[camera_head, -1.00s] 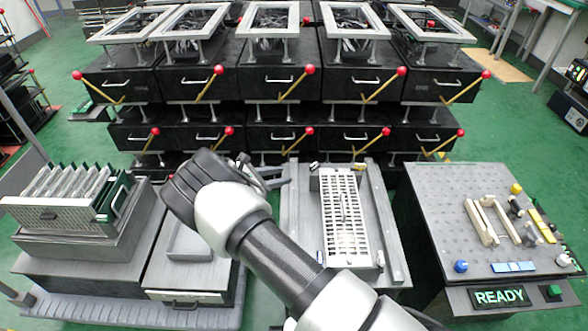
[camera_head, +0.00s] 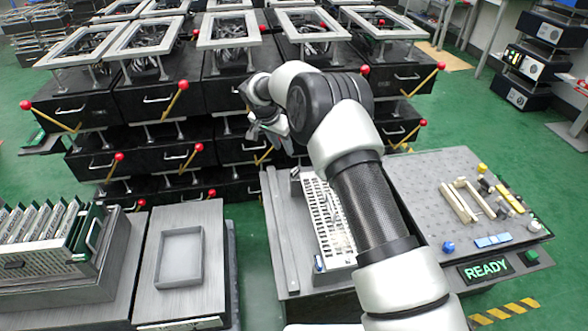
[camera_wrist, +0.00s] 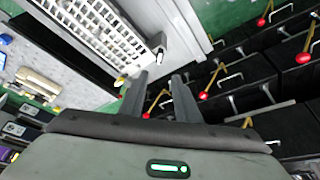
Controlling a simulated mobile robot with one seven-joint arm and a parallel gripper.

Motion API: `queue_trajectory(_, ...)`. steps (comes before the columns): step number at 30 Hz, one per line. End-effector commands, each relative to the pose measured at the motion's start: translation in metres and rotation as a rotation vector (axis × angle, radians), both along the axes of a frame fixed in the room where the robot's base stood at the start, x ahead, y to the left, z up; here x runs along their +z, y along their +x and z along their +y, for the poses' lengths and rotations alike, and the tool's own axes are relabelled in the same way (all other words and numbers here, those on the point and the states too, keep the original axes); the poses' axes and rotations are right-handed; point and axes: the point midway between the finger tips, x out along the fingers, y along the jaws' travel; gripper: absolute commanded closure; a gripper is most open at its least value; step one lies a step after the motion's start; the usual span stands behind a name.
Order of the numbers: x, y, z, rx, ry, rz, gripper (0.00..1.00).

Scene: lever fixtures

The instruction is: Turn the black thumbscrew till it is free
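My gripper (camera_head: 268,132) is raised beyond the far end of the middle bench, in front of the black lever boxes. In the wrist view its two fingers (camera_wrist: 158,88) are apart with nothing between them. A white slotted rack (camera_head: 324,215) lies on the middle bench, partly hidden by my arm. A small dark fitting (camera_head: 295,174) stands at the rack's far left corner. In the wrist view a small black-and-white fitting (camera_wrist: 160,56) shows near the rack's end, beyond the fingertips and apart from them. I cannot tell which fitting is the black thumbscrew.
A grey pegboard bench (camera_head: 420,190) with beige bars and small knobs stands at the right, with a lit READY sign (camera_head: 486,269). An empty grey tray (camera_head: 180,258) and a card rack (camera_head: 45,240) are at the left. Red-knobbed levers (camera_head: 182,85) project from the black boxes.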

Motion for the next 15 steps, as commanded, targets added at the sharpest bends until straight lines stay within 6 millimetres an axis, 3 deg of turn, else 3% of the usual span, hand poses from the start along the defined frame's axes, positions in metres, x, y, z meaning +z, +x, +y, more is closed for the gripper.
queue_trajectory(3,-0.028,0.008,-0.007,-0.001,-0.002,0.002,0.7)
queue_trajectory(15,-0.108,0.036,-0.024,0.001,-0.001,0.001,0.7)
